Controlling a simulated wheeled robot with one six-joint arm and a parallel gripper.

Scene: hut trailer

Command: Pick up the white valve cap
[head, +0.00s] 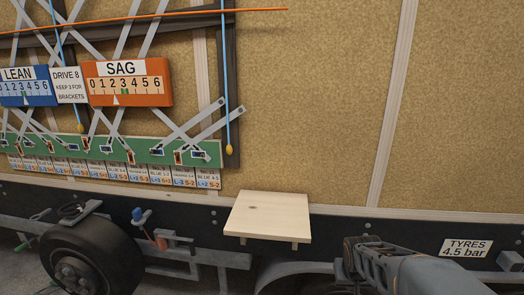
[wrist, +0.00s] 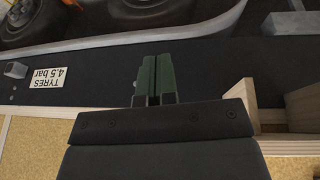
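I cannot make out the white valve cap for certain in either view. A tiny pale spot shows beside the left finger in the wrist view, too small to identify. My gripper (wrist: 154,62) shows two green fingers side by side, with only a thin dark line between them. It looks shut, and nothing shows between the fingers. They are over the dark chassis strip below the wheels in the wrist picture. In the head view my arm comes in from the lower right, and the fingertips cannot be made out.
A wooden shelf (head: 268,216) juts from the trailer wall; its underside is at the wrist view's right edge (wrist: 240,106). A TYRES 4.5 bar sign (head: 466,248) is on the chassis. A wheel (head: 92,255) is at lower left. A green panel (head: 110,150) carries levers and tags.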

